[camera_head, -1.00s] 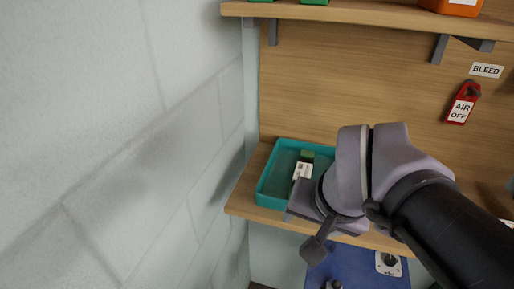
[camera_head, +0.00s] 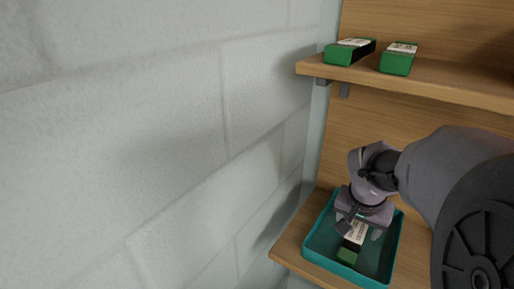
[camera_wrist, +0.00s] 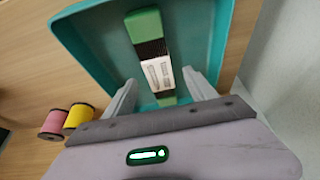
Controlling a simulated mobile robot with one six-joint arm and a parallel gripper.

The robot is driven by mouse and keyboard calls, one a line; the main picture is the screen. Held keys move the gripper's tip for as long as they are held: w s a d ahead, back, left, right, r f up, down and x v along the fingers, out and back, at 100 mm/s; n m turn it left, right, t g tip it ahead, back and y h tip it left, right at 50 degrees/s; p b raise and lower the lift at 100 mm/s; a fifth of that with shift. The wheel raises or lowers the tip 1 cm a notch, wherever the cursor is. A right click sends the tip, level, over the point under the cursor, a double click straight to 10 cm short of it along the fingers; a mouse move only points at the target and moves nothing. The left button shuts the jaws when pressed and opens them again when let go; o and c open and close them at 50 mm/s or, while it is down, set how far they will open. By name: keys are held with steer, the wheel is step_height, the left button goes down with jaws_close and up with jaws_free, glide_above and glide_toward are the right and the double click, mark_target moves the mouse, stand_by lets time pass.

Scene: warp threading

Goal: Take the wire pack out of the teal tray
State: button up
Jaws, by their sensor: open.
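The wire pack, green with a white label, lies in the teal tray; it shows in the head view (camera_head: 347,255) and the wrist view (camera_wrist: 147,28). The teal tray (camera_head: 319,252) sits on the lower wooden shelf; its wall also shows in the wrist view (camera_wrist: 72,40). My gripper (camera_head: 358,222) is over the tray. In the wrist view my gripper (camera_wrist: 160,78) is open, with one finger on each side of the pack's labelled part. I see gaps between fingers and pack there. I cannot tell how far down the fingertips reach.
A pink spool (camera_wrist: 54,124) and a yellow spool (camera_wrist: 78,117) stand outside the tray. Two green boxes, one on the left (camera_head: 350,51) and one on the right (camera_head: 398,59), sit on the upper shelf. A white block wall (camera_head: 200,150) is close on the left.

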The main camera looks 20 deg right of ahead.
mark_target(357, 231)
steer(key=x, duration=0.4)
steer(key=shift+d+r+b, duration=0.1)
steer(key=shift+d+b, duration=0.05)
steer(key=shift+b, duration=0.25)
steer(key=shift+r, duration=0.15)
jaws_close()
